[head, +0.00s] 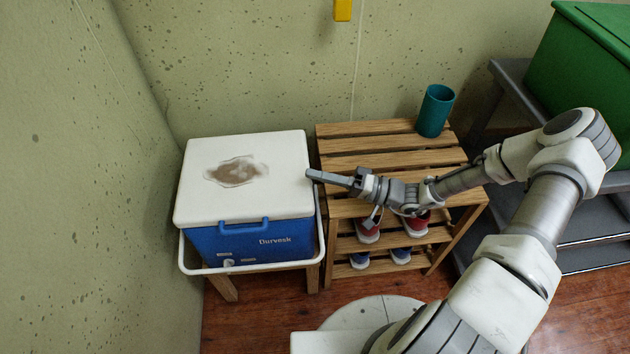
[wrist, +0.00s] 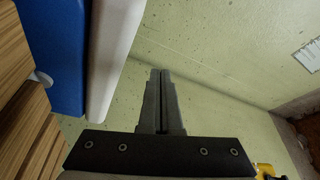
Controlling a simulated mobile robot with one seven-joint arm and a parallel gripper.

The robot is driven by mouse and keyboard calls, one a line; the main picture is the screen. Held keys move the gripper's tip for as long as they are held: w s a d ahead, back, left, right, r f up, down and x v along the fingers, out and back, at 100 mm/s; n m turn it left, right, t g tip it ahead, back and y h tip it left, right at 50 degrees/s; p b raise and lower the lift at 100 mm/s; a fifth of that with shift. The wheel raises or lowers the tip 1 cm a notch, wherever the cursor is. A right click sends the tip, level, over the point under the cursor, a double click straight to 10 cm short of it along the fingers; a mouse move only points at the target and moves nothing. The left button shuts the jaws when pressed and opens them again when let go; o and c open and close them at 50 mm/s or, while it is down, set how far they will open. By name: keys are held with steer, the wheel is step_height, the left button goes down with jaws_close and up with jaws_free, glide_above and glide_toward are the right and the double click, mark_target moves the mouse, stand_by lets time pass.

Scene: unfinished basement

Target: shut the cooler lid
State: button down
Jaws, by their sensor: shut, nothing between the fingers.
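The cooler (head: 240,245) has a blue body with a front handle and stands in a white-rimmed wooden stand at the left. Its white lid (head: 275,165), with a brown stain on top, lies flat over the body; I see no gap at the front. In the wrist view the blue body (wrist: 58,50) and the lid's edge (wrist: 112,55) are at the upper left. My gripper (head: 312,175) is shut and empty, its tips by the lid's right edge. In the wrist view my gripper's fingers (wrist: 160,75) are together, apart from the lid in the picture.
A slatted wooden rack (head: 365,160) stands right of the cooler, under my gripper. It bears a teal cup (head: 434,112), with shoes (head: 368,232) on lower shelves. Concrete walls (head: 250,60) close in behind and left. A green box (head: 585,65) is at the far right.

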steer(key=d+f, duration=0.1)
steer(key=d, duration=0.2)
steer(key=d+p, duration=0.1)
steer(key=d, duration=0.2)
steer(key=d+f, duration=0.1)
steer(key=d, duration=0.2)
steer(key=shift+w+d+f, duration=0.3)
steer(key=shift+w+f, duration=0.05)
steer(key=shift+w, duration=0.05)
steer(key=shift+r, duration=0.15)
steer(key=shift+s+a+r+n+g, duration=0.2)
steer(key=shift+r+n+g, duration=0.1)
steer(key=shift+g, duration=0.1)
steer(key=s+a+r+g+h, duration=0.1)
steer(key=s+r+h, duration=0.45)
steer(key=r, duration=0.35)
steer(key=s+a+r+h, duration=0.1)
steer(key=s+r+h, duration=0.45)
steer(key=r, duration=0.35)
steer(key=s+a+r+g+h, duration=0.1)
steer(key=s+r+h, duration=0.4)
steer(key=r+h, duration=0.25)
steer(key=s+d+r+m+t, duration=0.2)
steer(key=s+d+r+t, duration=0.1)
steer(key=d+r+t, duration=0.15)
step_height(320, 180, up, 23)
steer(key=p, duration=2.3)
steer(key=shift+w+g, duration=0.15)
steer(key=shift+g, duration=0.3)
